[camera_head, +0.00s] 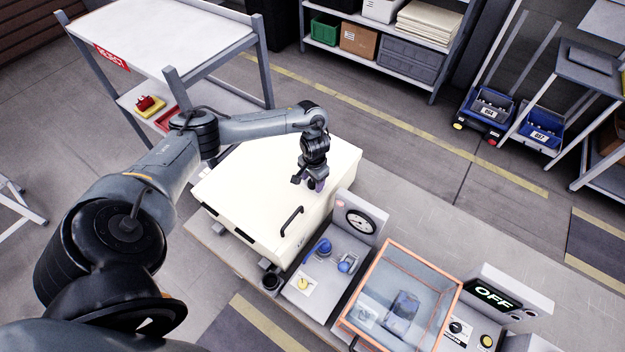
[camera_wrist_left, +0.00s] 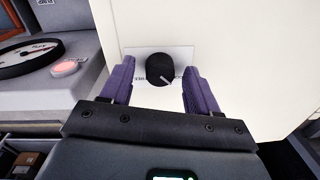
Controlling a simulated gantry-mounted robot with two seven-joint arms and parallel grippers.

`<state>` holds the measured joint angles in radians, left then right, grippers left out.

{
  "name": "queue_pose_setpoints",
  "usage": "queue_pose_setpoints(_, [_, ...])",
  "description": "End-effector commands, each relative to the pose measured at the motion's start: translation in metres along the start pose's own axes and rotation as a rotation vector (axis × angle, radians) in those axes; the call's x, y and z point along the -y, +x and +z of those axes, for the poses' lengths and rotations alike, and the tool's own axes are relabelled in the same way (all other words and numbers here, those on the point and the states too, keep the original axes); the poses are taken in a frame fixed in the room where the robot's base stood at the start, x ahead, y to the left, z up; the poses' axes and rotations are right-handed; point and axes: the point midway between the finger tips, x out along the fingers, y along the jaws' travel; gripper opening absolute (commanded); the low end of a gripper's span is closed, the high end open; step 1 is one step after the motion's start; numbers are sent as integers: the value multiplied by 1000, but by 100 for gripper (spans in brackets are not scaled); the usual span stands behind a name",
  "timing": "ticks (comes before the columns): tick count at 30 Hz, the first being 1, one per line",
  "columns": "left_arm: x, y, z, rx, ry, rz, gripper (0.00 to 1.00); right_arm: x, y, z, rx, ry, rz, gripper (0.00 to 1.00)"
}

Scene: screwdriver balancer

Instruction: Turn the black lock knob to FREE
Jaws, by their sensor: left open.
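The black lock knob (camera_wrist_left: 160,69) shows in the left wrist view on a pale label plate (camera_wrist_left: 135,57) fixed to a cream surface. A white pointer line on the knob slants toward the lower right of that view. Lettering beside the knob is partly hidden and I cannot read it fully. My left gripper (camera_wrist_left: 160,80) is open, with one purple finger on each side of the knob and a visible gap to each. In the head view my left gripper (camera_head: 314,184) points down at the top of the cream cabinet (camera_head: 240,185) and hides the knob. My right gripper is out of view.
A black handle (camera_head: 291,221) stands on the cabinet's front part. A gauge unit (camera_head: 360,222) with blue parts stands beside the cabinet. Further right are an orange-framed clear box (camera_head: 400,295) and a unit whose display (camera_head: 492,297) reads OFF.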

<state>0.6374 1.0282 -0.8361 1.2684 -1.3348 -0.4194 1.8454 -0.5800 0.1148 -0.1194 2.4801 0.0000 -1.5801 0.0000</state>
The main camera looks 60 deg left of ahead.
Motion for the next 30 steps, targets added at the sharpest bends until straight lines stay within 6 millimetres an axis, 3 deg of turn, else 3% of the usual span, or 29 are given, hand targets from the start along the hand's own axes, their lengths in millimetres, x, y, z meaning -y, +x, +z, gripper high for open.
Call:
queue_pose_setpoints(7, [0, 0, 0, 0, 0, 0, 59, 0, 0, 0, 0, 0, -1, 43])
queue_pose_setpoints(18, [0, 0, 0, 0, 0, 0, 4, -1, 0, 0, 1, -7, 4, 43])
queue_pose_setpoints(30, [0, -1, 1, -2, 81, 0, 4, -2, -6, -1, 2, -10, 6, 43])
